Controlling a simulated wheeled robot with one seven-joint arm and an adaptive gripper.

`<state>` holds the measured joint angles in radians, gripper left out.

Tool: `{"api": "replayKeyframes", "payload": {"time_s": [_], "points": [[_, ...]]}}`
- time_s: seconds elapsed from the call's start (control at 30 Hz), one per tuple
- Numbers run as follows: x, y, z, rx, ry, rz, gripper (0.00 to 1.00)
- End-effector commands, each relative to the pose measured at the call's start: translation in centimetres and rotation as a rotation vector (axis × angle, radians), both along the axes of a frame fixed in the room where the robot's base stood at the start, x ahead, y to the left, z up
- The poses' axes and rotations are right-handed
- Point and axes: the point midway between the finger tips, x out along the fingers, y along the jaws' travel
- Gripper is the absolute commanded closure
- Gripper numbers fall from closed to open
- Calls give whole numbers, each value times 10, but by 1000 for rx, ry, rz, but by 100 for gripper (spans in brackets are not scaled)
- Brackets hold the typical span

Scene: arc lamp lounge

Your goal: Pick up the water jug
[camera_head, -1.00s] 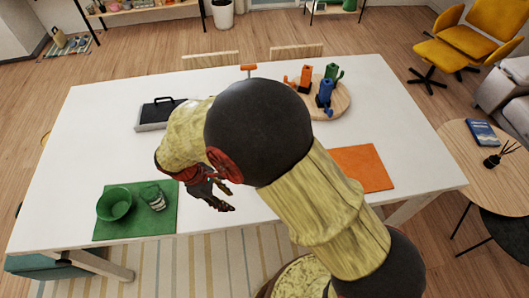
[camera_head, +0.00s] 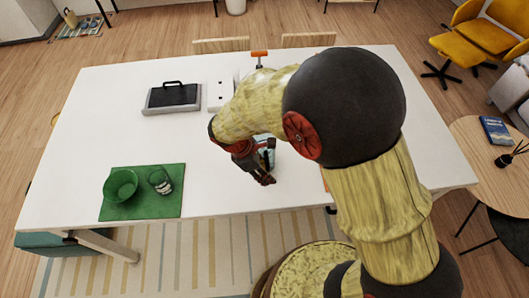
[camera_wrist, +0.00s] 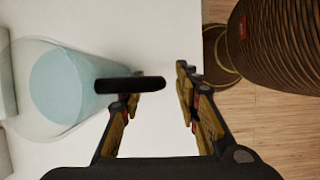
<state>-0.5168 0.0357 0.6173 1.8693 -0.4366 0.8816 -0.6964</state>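The water jug (camera_wrist: 62,88) shows in the wrist view at the left. It is clear, with pale blue water in it and a black handle (camera_wrist: 135,84) that points right toward the gap between my fingers. In the head view only a bluish bit of the jug (camera_head: 265,158) shows behind my gripper (camera_head: 268,166); my arm hides the rest. My gripper (camera_wrist: 158,88) is open in the wrist view. The handle overlaps the left finger in the picture; I cannot tell whether they touch. The right finger is clear of the handle.
The white table (camera_head: 220,155) has bare room at its middle left. A green mat (camera_head: 145,205) holds a green bowl (camera_head: 120,184) and a glass (camera_head: 160,181). A grey and black tray (camera_head: 173,97) lies at the back. My arm hides much of the right side.

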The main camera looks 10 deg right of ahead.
Motion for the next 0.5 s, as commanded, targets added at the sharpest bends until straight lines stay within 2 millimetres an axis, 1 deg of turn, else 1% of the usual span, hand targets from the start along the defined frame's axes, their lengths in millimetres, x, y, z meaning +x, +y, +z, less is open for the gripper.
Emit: {"api": "replayKeyframes", "payload": {"time_s": [0.17, 0.5], "points": [[-1, -5, -5, -1, 1, 0, 68], [-1, -21, -45, -1, 1, -2, 68]]}}
